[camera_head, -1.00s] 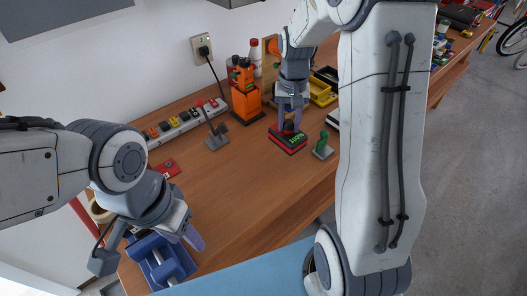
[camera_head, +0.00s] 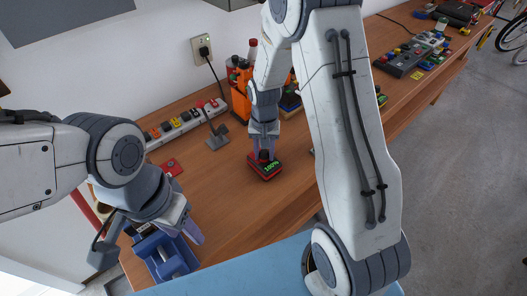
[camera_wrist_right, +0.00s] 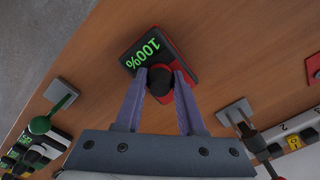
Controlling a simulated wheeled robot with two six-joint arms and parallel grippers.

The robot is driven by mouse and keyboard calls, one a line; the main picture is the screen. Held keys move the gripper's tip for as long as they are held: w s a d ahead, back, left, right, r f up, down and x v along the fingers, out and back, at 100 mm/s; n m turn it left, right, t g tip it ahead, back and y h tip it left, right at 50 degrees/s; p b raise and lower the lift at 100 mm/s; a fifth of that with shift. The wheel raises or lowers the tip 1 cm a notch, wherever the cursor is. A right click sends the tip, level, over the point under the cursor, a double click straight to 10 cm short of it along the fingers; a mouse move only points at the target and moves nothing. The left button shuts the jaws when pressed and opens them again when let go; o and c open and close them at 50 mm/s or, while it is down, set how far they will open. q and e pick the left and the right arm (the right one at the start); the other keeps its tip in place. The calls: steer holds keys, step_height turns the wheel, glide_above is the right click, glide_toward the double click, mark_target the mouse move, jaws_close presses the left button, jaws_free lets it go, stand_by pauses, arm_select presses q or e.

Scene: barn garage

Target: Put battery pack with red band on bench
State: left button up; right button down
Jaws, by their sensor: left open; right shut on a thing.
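The battery pack with the red band (camera_head: 268,170) is dark with a green "100%" display and a black knob on top. It also shows in the right wrist view (camera_wrist_right: 150,50). My right gripper (camera_head: 262,152) is shut on its knob, with a purple finger on each side in the right wrist view (camera_wrist_right: 160,82). The pack is at or just above the wooden bench (camera_head: 225,205); I cannot tell whether it touches. My left gripper (camera_head: 192,232) is open and empty at the front left, beside a blue vise (camera_head: 160,258).
A power strip (camera_head: 185,122) runs along the wall behind. A grey-based lever switch (camera_head: 216,137) and an orange device (camera_head: 240,92) stand behind the pack. A red plate (camera_head: 172,167) lies to the left. A green-knobbed lever (camera_wrist_right: 42,124) is nearby. The bench's front middle is clear.

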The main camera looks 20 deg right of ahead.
steer(key=shift+f, duration=0.15)
steer(key=c, duration=0.5)
jaws_free()
